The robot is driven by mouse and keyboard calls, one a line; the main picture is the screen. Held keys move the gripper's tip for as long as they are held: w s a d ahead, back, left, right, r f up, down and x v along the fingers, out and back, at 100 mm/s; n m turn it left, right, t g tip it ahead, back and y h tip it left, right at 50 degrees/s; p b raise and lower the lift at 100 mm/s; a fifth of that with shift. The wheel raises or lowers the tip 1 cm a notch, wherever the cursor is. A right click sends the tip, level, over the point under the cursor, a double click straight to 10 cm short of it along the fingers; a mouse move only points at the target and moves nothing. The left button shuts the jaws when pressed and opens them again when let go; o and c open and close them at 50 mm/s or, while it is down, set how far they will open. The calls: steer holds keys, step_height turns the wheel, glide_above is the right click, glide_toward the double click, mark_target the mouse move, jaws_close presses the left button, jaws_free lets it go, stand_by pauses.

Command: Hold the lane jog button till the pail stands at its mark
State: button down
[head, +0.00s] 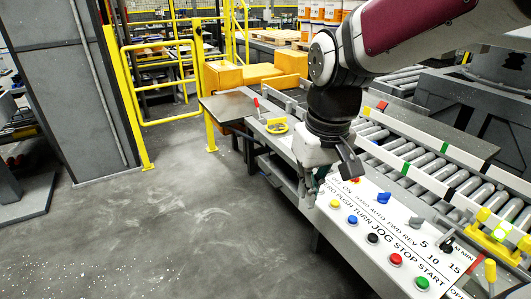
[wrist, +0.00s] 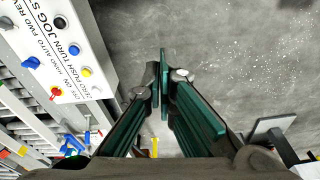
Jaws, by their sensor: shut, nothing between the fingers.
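The control panel (head: 350,240) carries a row of buttons along the roller lane's near side. The black button (head: 372,238) sits by the word JOG; it also shows in the wrist view (wrist: 60,22). My gripper (head: 318,186) hangs by the panel's far left end, apart from the black button. In the wrist view its teal fingers (wrist: 168,82) are close together with nothing held, over the grey floor beside the panel. The roller lane (head: 430,165) has rails with green, black and red marks. No pail shows on the visible part of the lane.
Yellow (head: 335,204), blue (head: 352,219), red (head: 396,260) and green (head: 422,283) buttons share the panel. Orange and white containers (head: 315,10) stand at the back. A yellow guard rail (head: 160,90) stands left; floor is open in front.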

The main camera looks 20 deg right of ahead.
steer(key=w+d+f+g+p, duration=0.1)
steer(key=w+d+f+g, duration=0.15)
steer(key=d+f, duration=0.3)
steer(key=g+h+p, duration=0.3)
steer(key=g+h, duration=0.3)
glide_above(372, 238)
step_height(372, 238, down, 12)
steer(key=shift+f, duration=0.15)
steer(key=shift+f+b, duration=1.85)
steer(key=shift+f, duration=2.5)
steer(key=shift+f, duration=0.1)
steer(key=shift+f, duration=0.3)
